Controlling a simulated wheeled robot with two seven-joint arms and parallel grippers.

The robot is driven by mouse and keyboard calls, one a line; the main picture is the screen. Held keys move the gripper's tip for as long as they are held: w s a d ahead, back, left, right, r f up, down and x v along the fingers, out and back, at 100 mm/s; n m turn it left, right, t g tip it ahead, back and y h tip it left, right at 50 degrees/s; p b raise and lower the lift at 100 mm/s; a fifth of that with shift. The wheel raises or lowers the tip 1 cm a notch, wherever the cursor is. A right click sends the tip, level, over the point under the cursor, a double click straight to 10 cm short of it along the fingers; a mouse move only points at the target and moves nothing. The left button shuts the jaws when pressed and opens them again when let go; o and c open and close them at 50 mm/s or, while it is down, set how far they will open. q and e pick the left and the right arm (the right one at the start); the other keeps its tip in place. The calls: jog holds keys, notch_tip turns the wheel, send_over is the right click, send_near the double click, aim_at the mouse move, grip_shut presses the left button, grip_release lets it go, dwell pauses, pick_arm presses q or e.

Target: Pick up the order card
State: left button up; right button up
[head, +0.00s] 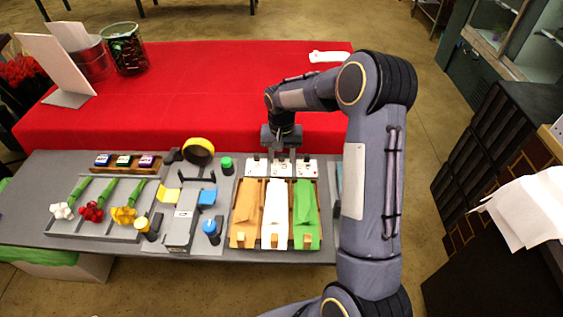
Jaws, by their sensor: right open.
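A large blank white board (55,68) stands tilted on the red table at the far left. I cannot tell from this view which of these is the order card. My right gripper (281,147) is open, points down and hangs over or just behind the small cards. Its fingertips are small and dark, and I see nothing between them. My left gripper is out of view.
A tray (232,242) holds orange, white and green wraps. Left of it are a grey stand (183,217), tape (199,151) and a flower tray (60,232) with white, red and yellow flowers. The red table (210,80) behind is mostly clear. My right arm hides the grey table's right end.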

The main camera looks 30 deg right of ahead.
grip_shut()
dwell(0.4)
